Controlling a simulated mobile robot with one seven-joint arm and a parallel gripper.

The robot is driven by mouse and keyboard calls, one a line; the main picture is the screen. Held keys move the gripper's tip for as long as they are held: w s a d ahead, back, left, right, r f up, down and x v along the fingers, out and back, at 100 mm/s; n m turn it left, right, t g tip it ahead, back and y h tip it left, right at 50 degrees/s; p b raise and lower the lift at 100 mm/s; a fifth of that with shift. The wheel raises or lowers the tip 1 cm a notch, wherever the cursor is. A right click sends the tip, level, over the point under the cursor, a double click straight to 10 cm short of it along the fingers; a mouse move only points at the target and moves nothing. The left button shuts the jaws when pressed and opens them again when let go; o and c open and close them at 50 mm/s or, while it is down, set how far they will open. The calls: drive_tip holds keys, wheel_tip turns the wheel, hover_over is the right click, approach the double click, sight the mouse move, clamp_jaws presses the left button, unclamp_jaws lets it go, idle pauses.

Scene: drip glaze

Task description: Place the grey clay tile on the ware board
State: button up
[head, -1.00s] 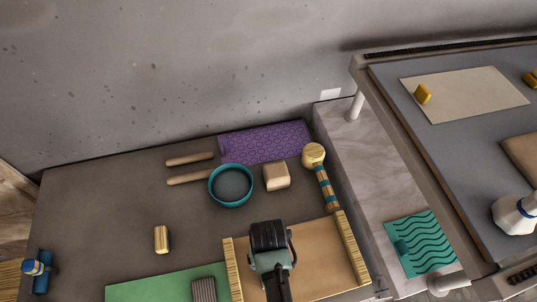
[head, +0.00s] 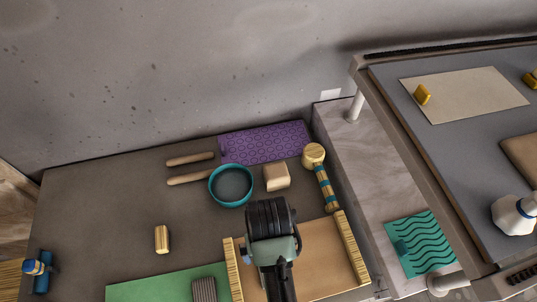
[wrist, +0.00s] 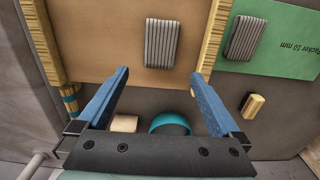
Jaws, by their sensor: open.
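A grey ribbed tile (wrist: 162,43) lies on a tan board (wrist: 100,35) between two yellow wooden strips; in the head view my arm hides this tile. A second grey ribbed tile (wrist: 243,38) lies on a green sheet (wrist: 285,45) beside that board; it also shows in the head view (head: 204,290). My gripper (wrist: 160,75) is open and empty, its tips on either side of the first tile's near end and apart from it. In the head view my gripper (head: 270,218) is above the tan board's back edge. Which board is the ware board I cannot tell.
A teal bowl (head: 231,186), a pale block (head: 276,177), a mallet-like tool (head: 314,156) and a purple mat (head: 265,143) stand behind the tan board. A small wooden block (head: 162,240) is left. A raised grey table on the right holds a pale board (head: 465,95) and a brown board (head: 522,155).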

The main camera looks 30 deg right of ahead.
drive_tip(key=shift+r, duration=1.25)
drive_tip(key=w+r+n+t+h, duration=0.1)
drive_tip(key=w+r+t+h, duration=0.1)
drive_tip(key=w+r+t, duration=1)
drive_tip(key=w+a+r+t, duration=0.1)
drive_tip(key=w+r, duration=0.4)
drive_tip(key=r, duration=0.4)
drive_tip(key=w+a+r+t, duration=0.1)
drive_tip(key=w+r, duration=0.4)
drive_tip(key=r, duration=0.5)
drive_tip(key=s+a+r+n+t, duration=0.1)
drive_tip(key=a+r+t, duration=0.15)
drive_tip(key=r, duration=0.55)
drive_tip(key=a+r+t, duration=0.1)
drive_tip(key=r+t, duration=0.2)
drive_tip(key=r, duration=0.5)
drive_tip(key=s+a+r+t+y, duration=0.1)
drive_tip(key=s+r+t, duration=0.3)
drive_tip(key=r, duration=0.5)
drive_tip(key=s+a+r+n+t+y, duration=0.1)
drive_tip(key=s+a+r+t, duration=0.2)
drive_tip(key=s+r, duration=0.4)
drive_tip(key=shift+s+a+r+t, duration=0.15)
drive_tip(key=shift+r+t, duration=0.3)
drive_tip(key=shift+r, duration=0.5)
drive_tip(key=shift+f, duration=0.1)
